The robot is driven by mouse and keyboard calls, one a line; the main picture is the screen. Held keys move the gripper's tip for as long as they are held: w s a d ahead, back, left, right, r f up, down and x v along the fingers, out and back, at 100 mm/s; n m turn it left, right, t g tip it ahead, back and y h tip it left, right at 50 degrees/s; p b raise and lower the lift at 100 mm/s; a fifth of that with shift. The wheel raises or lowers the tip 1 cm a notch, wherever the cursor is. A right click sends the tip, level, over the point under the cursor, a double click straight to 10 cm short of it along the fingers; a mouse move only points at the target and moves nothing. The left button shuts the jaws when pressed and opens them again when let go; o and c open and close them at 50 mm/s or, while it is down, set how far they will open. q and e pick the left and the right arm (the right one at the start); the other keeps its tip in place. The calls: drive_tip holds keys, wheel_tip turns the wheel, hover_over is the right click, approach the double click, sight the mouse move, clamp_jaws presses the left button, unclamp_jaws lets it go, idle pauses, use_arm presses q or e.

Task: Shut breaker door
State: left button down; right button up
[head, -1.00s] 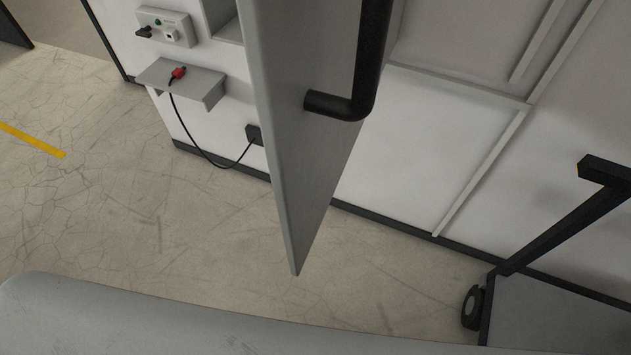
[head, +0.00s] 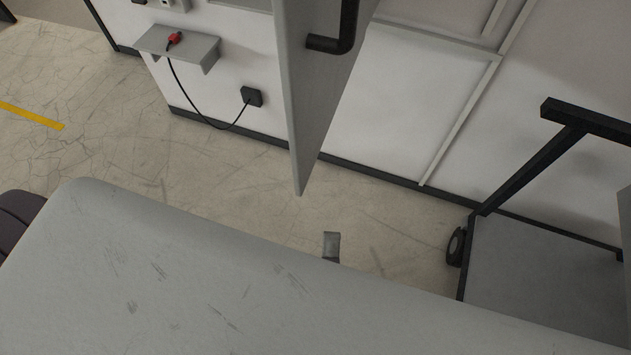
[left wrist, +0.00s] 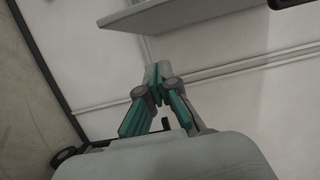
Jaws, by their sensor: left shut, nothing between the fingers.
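The breaker door (head: 310,100) is a grey panel that stands open, swung out from the white wall, with its lower corner over the floor. Its black bar handle (head: 345,30) is on the right-hand face. The door's top and hinges are out of view. In the left wrist view a grey panel edge (left wrist: 180,14), likely the door, crosses the top with a dark piece at the corner. My left gripper (left wrist: 158,75) is shut and empty, apart from that panel. In the head view only a small grey tip (head: 331,245) of it shows, below and right of the door. My right gripper is not seen.
A small wall shelf (head: 180,43) holds a red plug, its black cable running to a wall socket (head: 251,96). A cart (head: 535,270) with a black frame and a wheel stands at the right. Clear floor (head: 220,160) lies beneath the door.

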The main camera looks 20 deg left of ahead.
use_arm(q)
drive_tip(key=w+a, duration=0.6)
drive_tip(key=w, duration=0.3)
drive_tip(key=shift+w+a+r, duration=0.3)
drive_tip(key=shift+w+r, duration=0.05)
drive_tip(key=shift+w, duration=0.05)
